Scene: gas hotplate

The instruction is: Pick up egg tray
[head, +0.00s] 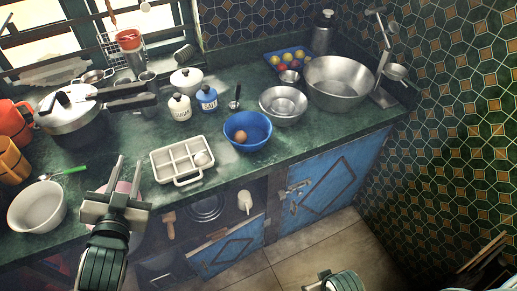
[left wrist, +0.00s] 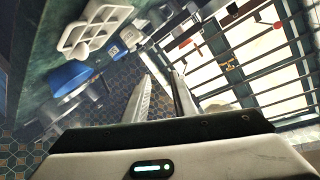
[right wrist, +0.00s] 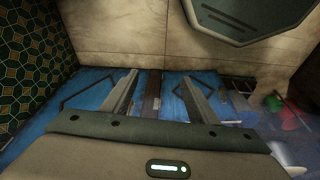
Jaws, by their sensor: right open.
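The white egg tray (head: 176,164) lies on the green counter near its front edge, with its looped handle toward the edge. A pale egg (head: 201,158) sits in a compartment at its right side. The tray also shows at the top left of the left wrist view (left wrist: 88,36). My left gripper (head: 129,163) is left of the tray and apart from it. Its two fingers stand apart with nothing between them (left wrist: 163,78). My right gripper (right wrist: 160,78) is open and empty, low in front of the blue cabinet doors, far from the tray.
Right of the tray is a blue bowl (head: 262,127) with a brown egg. Behind it stand white and blue canisters (head: 207,97). A pressure cooker (head: 68,112) and a white bowl (head: 36,208) are at the left. Metal bowls (head: 340,82) fill the right end.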

